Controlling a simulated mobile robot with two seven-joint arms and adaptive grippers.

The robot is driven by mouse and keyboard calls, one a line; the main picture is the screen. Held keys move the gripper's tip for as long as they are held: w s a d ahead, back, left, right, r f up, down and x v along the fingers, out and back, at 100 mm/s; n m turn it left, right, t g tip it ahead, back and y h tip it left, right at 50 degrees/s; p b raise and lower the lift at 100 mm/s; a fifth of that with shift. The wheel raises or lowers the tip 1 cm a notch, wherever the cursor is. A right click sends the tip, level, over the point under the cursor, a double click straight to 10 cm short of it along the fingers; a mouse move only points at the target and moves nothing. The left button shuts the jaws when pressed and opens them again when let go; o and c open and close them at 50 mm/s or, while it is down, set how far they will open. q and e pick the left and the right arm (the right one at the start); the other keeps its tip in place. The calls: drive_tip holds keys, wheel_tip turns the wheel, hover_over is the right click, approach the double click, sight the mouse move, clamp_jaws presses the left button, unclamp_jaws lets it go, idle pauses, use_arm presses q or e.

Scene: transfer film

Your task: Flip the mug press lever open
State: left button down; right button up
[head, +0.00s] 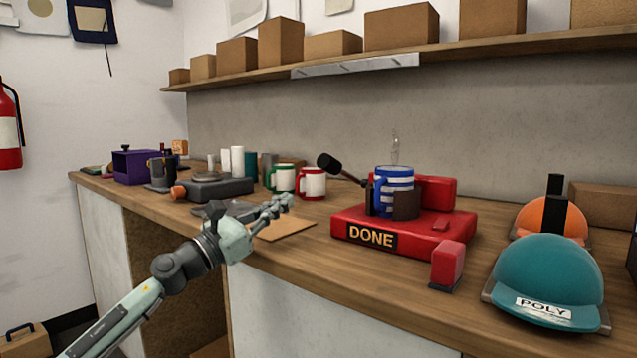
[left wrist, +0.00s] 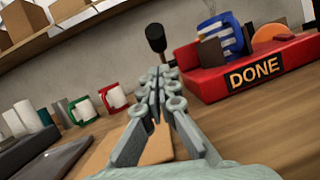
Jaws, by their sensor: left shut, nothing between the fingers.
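The red mug press (head: 430,232) with a "DONE" label stands on the bench; it also shows in the left wrist view (left wrist: 205,90). A blue and white striped mug (head: 398,182) sits in it behind a dark curved plate. The press lever has a black knob (head: 328,164) and sticks out up and to the left; the knob also shows in the left wrist view (left wrist: 156,38). My left gripper (head: 282,203) is shut and empty, left of the press and below the knob, apart from both. My right gripper is not in view.
A green-handled mug (head: 284,179) and a red-handled mug (head: 312,183) stand behind my left gripper. A brown board (head: 285,228) lies under it. A red block (head: 447,264) and a teal cap (head: 548,275) are at the right. A shelf (head: 480,46) with boxes runs above.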

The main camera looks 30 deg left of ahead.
use_arm(q)
drive_tip(key=shift+w+r, duration=0.15)
drive_tip(key=shift+w, duration=0.15)
drive_tip(key=p+x, duration=0.3)
drive_tip(key=x, duration=0.6)
drive_tip(key=shift+w, duration=0.2)
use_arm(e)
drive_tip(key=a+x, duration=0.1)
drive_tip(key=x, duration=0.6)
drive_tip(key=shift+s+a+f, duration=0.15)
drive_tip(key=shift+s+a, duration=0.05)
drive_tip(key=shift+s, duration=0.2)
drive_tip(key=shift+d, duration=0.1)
